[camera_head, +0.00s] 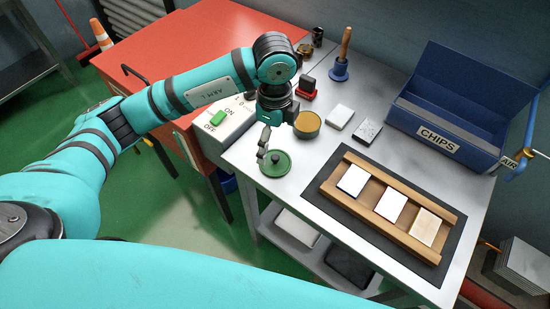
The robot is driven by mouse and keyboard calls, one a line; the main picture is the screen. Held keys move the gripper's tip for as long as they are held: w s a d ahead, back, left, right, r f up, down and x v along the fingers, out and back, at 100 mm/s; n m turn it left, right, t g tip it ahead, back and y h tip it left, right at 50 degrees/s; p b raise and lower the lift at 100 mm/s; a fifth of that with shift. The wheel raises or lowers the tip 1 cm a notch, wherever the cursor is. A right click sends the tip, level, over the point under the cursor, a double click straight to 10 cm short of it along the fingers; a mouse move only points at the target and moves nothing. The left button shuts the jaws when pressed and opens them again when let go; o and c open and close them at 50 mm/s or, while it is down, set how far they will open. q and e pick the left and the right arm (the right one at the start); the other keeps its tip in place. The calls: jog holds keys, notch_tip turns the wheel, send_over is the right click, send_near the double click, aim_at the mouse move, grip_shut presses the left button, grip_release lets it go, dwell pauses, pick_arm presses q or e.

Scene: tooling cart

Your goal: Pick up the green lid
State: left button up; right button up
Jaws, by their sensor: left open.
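The green lid (281,168) is a round disc with a small knob on top. It lies on the grey top of the cart (300,195), near its left edge. My left gripper (264,154) points down at the lid's far left side, its fingertips close to the knob. It is open; no object shows held in it. I cannot tell whether a finger touches the lid. The gripper hides a little of the lid's upper left edge. My right gripper is not in view.
A round tin (307,125) stands just behind the lid. A white ON/OFF switch box (225,122) is to the left. A wooden tray (340,199) with several light blocks lies on a dark mat at right. A blue CHIPS bin (450,105) stands at the back right.

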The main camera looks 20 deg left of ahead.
aim_at(273, 156)
pick_arm(q)
notch_tip(273, 156, down, 3)
jog(key=shift+r, duration=0.2)
jog(key=f, duration=0.1)
jog(key=f+p, duration=0.2)
jog(key=f, duration=0.1)
jog(key=shift+s+a+f, duration=0.1)
jog(key=shift+s+a, duration=0.05)
jog(key=shift+s, duration=0.1)
jog(key=shift+w+f, duration=0.1)
jog(key=shift+f, duration=0.35)
jog(key=c, duration=1)
jog(key=shift+r, duration=0.1)
